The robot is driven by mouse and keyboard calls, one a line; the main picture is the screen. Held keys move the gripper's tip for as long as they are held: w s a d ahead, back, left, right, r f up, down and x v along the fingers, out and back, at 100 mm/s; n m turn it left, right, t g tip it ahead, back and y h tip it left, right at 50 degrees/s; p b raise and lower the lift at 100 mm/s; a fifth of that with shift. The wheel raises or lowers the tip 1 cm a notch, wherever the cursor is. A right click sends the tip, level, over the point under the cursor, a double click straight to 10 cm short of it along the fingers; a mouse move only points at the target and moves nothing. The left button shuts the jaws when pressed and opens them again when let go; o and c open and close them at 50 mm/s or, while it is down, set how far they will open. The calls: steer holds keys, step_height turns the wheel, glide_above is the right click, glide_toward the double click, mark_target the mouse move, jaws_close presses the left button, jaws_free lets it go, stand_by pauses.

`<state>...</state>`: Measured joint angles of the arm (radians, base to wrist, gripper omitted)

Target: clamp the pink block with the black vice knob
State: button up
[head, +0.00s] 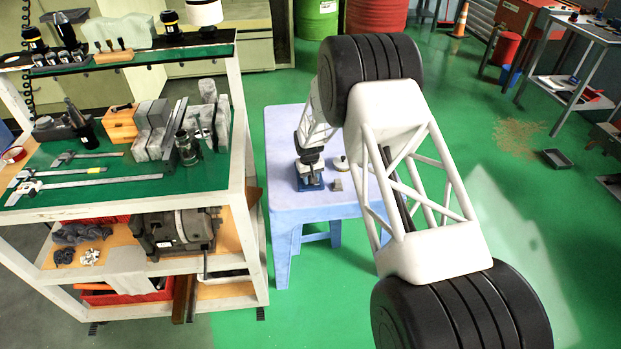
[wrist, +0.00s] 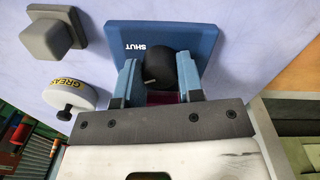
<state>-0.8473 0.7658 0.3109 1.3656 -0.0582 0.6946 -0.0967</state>
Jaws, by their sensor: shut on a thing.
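The vice has a blue base (wrist: 200,32) marked SHUT and sits on the pale table, also seen in the head view (head: 312,186). Its round black knob (wrist: 160,69) stands between the two blue-grey fingers of my gripper (wrist: 159,64). The fingers appear to touch the knob on both sides, and the gripper is shut on it. A dark pink sliver of the pink block (wrist: 163,98) shows below the knob; the rest is hidden by the knob and gripper. In the head view my gripper (head: 311,158) is over the vice, its fingers too small to make out.
A white grease tin (wrist: 68,88) with a black knob and a grey square block (wrist: 53,37) lie left of the vice in the wrist view. The pale blue table (head: 300,215) has bare room at its front. A loaded tool cart (head: 245,160) stands left of it.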

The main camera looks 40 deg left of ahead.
steer(key=m, duration=0.5)
stand_by(0.4)
steer(key=o, duration=0.7)
steer(key=shift+c, duration=0.2)
steer(key=shift+r, duration=0.1)
steer(key=shift+s+a+r, duration=0.1)
steer(key=shift+a+r, duration=0.05)
steer(key=shift+r, duration=3.7)
